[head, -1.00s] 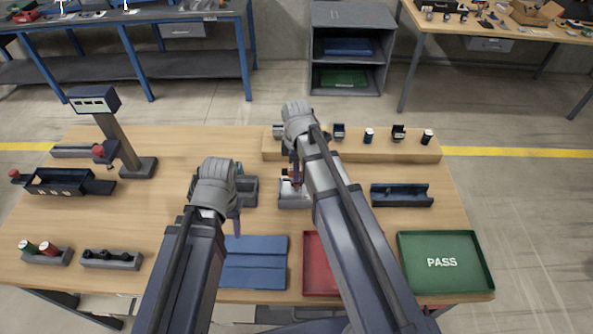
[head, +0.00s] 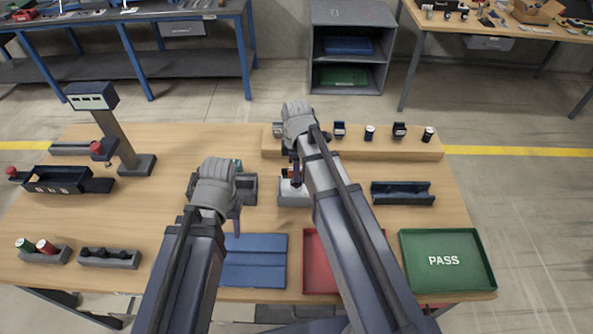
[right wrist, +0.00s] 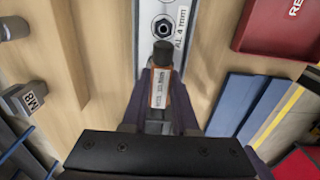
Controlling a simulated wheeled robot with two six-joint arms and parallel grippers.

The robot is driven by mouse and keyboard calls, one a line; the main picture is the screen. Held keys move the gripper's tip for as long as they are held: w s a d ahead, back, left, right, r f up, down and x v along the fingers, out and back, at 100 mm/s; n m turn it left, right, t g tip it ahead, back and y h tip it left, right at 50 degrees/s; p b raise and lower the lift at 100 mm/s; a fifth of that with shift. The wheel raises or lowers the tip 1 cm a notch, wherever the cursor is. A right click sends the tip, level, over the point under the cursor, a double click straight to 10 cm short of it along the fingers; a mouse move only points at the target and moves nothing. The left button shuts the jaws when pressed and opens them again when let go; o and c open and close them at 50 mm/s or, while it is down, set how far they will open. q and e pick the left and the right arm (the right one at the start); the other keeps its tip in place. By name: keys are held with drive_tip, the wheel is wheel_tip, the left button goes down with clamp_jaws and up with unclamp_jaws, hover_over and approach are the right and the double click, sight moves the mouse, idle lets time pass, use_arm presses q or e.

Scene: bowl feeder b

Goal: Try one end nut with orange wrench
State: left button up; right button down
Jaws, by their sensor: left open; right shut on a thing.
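My right gripper (right wrist: 160,100) is shut on the orange wrench (right wrist: 158,88), a short tool with an orange-edged white label and a dark round tip. The tip points to the end nut (right wrist: 163,27), a hex nut with a dark centre on a pale block marked in mm. In the right wrist view the tip appears just short of the nut; I cannot tell its height above the block. In the head view my right gripper (head: 294,180) is over the pale block (head: 293,198), partly hidden by my arm. My left gripper (head: 237,226) is open and empty near the blue mat.
A blue mat (head: 254,275), a red tray (head: 320,285) and a green PASS tray (head: 447,285) line the front. A dark cradle (head: 402,200) stands right. A wooden shelf (head: 420,147) with small parts is behind. A display post (head: 125,140) stands left.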

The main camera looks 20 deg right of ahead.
drive_tip(key=shift+m, duration=1.2)
drive_tip(key=shift+n, duration=0.6)
drive_tip(key=shift+r, duration=0.1)
drive_tip(key=shift+r+p, duration=2.45)
drive_tip(key=shift+p, duration=0.05)
drive_tip(key=shift+d, duration=0.1)
